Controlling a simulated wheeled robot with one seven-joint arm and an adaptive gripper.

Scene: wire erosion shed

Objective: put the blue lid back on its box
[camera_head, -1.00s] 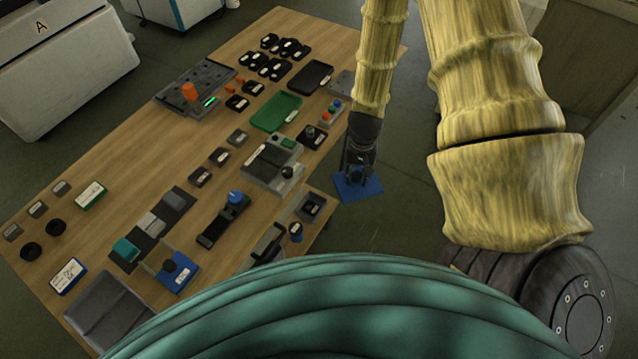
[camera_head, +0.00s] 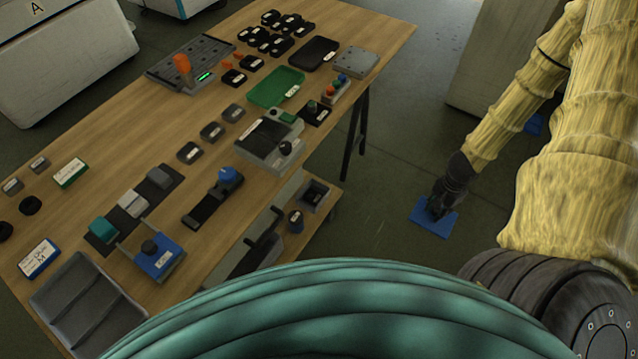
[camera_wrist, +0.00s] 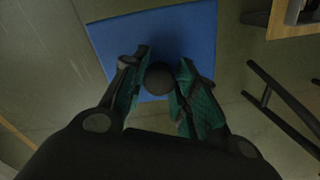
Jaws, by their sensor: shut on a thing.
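The blue lid (camera_head: 430,224) is a flat square plate, held out over the floor to the right of the table. In the wrist view the lid (camera_wrist: 185,30) has a round dark knob (camera_wrist: 158,79) on its upper side. My gripper (camera_head: 437,206) is shut on that knob, with a green-padded finger on each side of it in the wrist view (camera_wrist: 158,90). A small blue thing (camera_head: 535,124) shows at the right, partly hidden behind my arm. I cannot tell whether it is the box.
The wooden table (camera_head: 120,130) on the left carries trays, dark blocks and devices, including a green tray (camera_head: 275,87) and a blue box-like fixture (camera_head: 160,262). A grey cabinet (camera_head: 495,60) stands at the back right. The floor (camera_head: 390,130) between table and cabinet is clear.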

